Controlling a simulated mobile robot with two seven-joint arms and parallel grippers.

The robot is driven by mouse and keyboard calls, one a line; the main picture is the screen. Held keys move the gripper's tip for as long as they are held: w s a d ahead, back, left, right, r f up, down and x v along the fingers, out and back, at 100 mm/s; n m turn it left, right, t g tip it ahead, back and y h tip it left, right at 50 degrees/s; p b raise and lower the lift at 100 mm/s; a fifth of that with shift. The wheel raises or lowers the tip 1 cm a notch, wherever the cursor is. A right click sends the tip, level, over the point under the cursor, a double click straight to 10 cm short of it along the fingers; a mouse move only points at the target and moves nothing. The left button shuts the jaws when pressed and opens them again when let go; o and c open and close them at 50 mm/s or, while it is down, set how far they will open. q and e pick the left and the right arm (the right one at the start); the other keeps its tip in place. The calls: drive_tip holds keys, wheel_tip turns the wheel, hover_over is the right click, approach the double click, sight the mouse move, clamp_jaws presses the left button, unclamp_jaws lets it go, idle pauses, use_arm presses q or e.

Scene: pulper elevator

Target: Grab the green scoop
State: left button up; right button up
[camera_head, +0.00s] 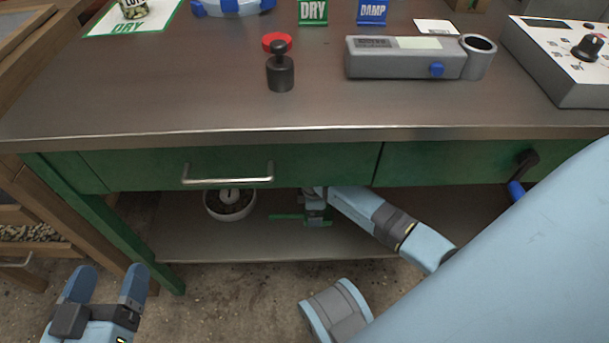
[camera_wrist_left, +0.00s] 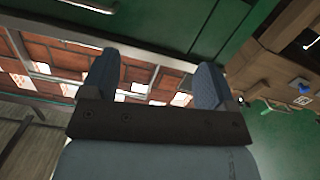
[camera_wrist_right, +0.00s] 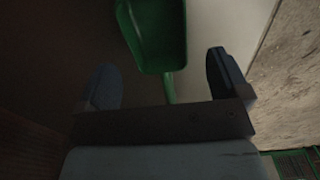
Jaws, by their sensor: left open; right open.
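The green scoop (camera_head: 285,217) lies on the lower shelf under the workbench, partly hidden by my right gripper (camera_head: 315,212). In the right wrist view the scoop's bowl (camera_wrist_right: 158,35) is beyond the fingertips. Its handle runs back between the two fingers of the right gripper (camera_wrist_right: 160,72), which are apart; no contact is visible. My left gripper (camera_head: 107,280) is open and empty at the lower left, in front of the bench. Its spread fingers also show in the left wrist view (camera_wrist_left: 152,75).
A white bowl (camera_head: 208,208) with dark contents stands on the shelf (camera_head: 180,240) left of the right gripper. The green drawer front (camera_head: 230,160) with its metal handle (camera_head: 228,180) overhangs the shelf. A grey meter (camera_head: 400,65) and a dark tamper (camera_head: 280,78) sit on the benchtop.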

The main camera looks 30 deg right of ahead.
sight(328, 216)
wheel_tip(328, 216, down, 3)
drive_tip(key=shift+f+b, duration=0.2)
drive_tip(key=shift+b, duration=0.65)
drive_tip(key=shift+f, duration=0.35)
drive_tip(key=shift+d, duration=0.1)
drive_tip(key=shift+r, duration=0.1)
drive_tip(key=c, duration=1)
use_arm(q)
drive_tip(key=shift+w+a+r+m+t+h, duration=0.15)
drive_tip(key=shift+w+a+m+t+h, duration=0.25)
drive_tip(key=shift+w+m, duration=0.4)
drive_tip(key=shift+s+a, duration=0.1)
use_arm(e)
drive_tip(key=shift+r, duration=0.1)
